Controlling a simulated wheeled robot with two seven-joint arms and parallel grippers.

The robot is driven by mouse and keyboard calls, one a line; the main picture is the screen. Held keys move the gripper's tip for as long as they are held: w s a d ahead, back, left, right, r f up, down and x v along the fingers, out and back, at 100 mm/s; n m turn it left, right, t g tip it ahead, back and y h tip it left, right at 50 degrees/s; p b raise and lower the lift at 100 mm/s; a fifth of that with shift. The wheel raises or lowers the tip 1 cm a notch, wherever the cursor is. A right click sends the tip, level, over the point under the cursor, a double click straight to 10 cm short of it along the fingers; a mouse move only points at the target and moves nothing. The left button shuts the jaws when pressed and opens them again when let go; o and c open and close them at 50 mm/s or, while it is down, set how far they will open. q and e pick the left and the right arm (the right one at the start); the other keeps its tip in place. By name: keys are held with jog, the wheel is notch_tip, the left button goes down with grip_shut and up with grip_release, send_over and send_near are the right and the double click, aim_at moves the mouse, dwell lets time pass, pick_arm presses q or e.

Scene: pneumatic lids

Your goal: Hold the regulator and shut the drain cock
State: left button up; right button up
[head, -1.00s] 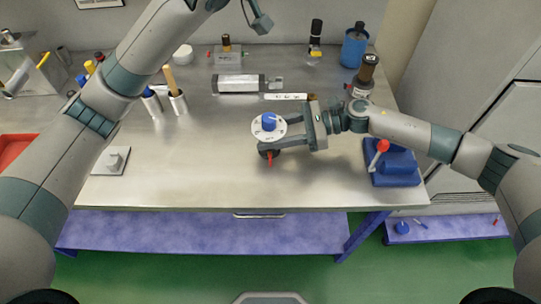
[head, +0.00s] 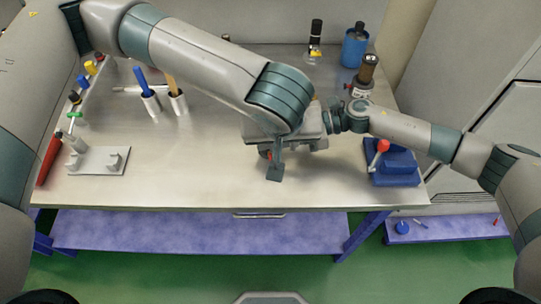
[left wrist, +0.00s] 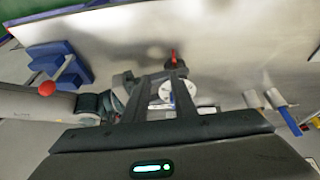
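The regulator shows its white dial (left wrist: 177,91) in the left wrist view; in the head view my left arm hides most of it. Its red drain cock (head: 267,155) shows below it, and in the left wrist view its red lever (left wrist: 173,57) stands just beyond my left fingertips. My left gripper (head: 275,172) hangs over the regulator near the cock. In the left wrist view its fingers (left wrist: 165,75) look apart, with no clear grip on the lever. My right gripper (head: 318,142) reaches in from the right and is closed around the regulator's body; its fingertips are mostly covered.
A blue block with a red-knobbed lever (head: 388,162) stands at the bench's right. Holders with blue and brown handles (head: 164,102) and a pegged plate (head: 98,160) are left.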

aim_at(270, 158)
pick_arm(q)
jog(key=shift+s+a+f+y, duration=0.1)
jog(key=shift+a+f+y, duration=0.15)
jog(key=shift+a, duration=0.35)
jog(key=shift+a+f+y, duration=0.2)
jog(key=shift+a+y, duration=0.05)
jog(key=shift+a, duration=0.3)
jog(key=shift+f, duration=0.15)
jog(key=x, duration=1.1)
jog(key=shift+w+d+f, duration=0.1)
jog(key=shift+w+f, duration=0.15)
jog(key=shift+f, duration=0.05)
grip_shut()
